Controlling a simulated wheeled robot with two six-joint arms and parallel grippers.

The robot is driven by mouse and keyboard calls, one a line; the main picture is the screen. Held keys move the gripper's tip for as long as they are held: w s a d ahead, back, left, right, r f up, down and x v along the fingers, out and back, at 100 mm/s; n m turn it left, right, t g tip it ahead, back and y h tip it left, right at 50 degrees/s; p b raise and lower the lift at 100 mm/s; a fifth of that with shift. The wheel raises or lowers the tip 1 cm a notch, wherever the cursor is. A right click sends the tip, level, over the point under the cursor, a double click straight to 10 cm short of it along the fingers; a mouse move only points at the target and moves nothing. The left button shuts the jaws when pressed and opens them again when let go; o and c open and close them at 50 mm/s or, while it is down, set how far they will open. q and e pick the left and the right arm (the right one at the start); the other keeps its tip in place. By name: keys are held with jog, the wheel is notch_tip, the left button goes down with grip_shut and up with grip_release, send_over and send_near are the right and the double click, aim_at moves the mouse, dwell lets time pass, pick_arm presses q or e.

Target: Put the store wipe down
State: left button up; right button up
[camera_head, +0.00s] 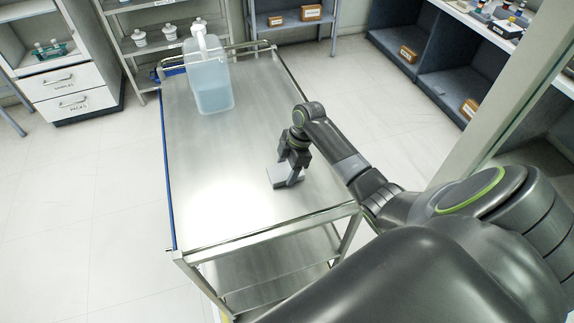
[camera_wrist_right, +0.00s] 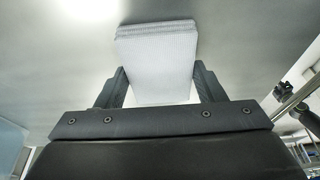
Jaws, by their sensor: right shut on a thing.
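The store wipe is a folded white-grey cloth (camera_wrist_right: 157,55) with a fine textured surface, seen between the fingers in the right wrist view. It also shows as a small pale piece (camera_head: 279,177) under the gripper in the head view. My right gripper (camera_head: 291,178) is shut on the wipe, at or just above the top of the steel cart (camera_head: 225,215), in its right half. I cannot tell whether the wipe touches the surface. The fingers also show on both sides of the wipe in the wrist view (camera_wrist_right: 158,92). My left gripper is not in view.
A translucent blue jug (camera_head: 211,85) stands at the cart's far end. The cart top is otherwise clear, with a raised rail at its far end. Shelves with small boxes (camera_head: 311,13) and a drawer unit (camera_head: 72,98) stand beyond the cart.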

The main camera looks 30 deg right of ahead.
jog(key=shift+f, duration=0.1)
jog(key=o, duration=1)
